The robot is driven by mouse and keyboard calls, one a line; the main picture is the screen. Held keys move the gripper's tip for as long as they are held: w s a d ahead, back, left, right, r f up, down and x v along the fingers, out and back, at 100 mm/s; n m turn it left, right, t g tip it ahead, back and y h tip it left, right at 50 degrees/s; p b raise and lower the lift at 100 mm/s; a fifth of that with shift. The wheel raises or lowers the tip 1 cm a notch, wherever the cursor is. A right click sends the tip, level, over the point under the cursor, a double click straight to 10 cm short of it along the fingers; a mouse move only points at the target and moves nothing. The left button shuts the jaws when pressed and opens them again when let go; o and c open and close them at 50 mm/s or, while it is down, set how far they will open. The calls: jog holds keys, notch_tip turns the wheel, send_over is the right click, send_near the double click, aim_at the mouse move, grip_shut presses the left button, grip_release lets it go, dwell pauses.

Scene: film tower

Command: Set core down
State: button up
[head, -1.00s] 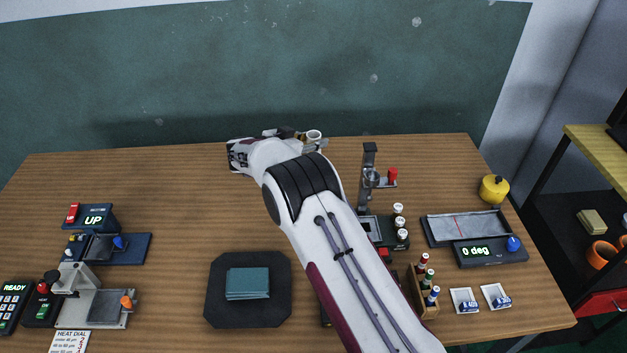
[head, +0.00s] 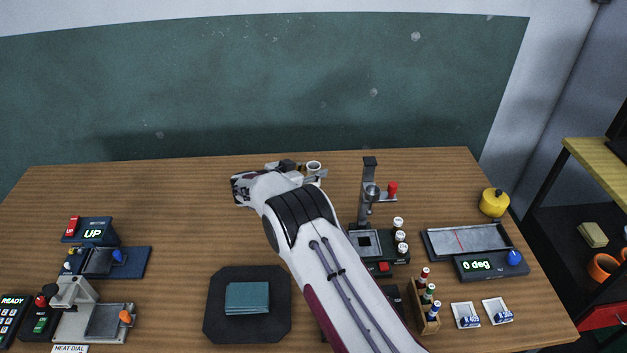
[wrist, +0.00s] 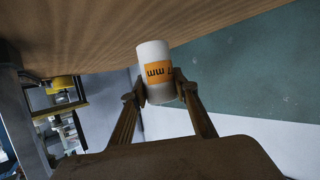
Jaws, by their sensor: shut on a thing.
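The core is a white cylinder with an orange label (wrist: 158,72) in the wrist view. My gripper (wrist: 161,88) is shut on it, one finger on each side, near its lower end in that view. The wooden table (wrist: 100,30) lies just beyond the core's far end. I cannot tell whether they touch. In the head view the core's round open end (head: 313,166) shows beside my gripper (head: 300,172), over the back middle of the table. My arm hides most of the gripper there.
A grey post stand with a red knob (head: 391,190) stands right of my gripper. A dark mat (head: 215,310) with teal cloths lies at front centre. Devices sit at left, a grey tray (head: 435,243) and a yellow pot (head: 494,202) at right. The back left table is clear.

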jog(key=shift+f, duration=1.9)
jog(key=shift+f, duration=0.1)
jog(key=o, duration=1.1)
jog(key=shift+c, duration=0.2)
jog(key=shift+s+a+r, duration=0.25)
jog(key=shift+a+r, duration=0.05)
jog(key=v, duration=1.1)
jog(key=shift+s+a, duration=0.1)
jog(key=shift+s, duration=0.05)
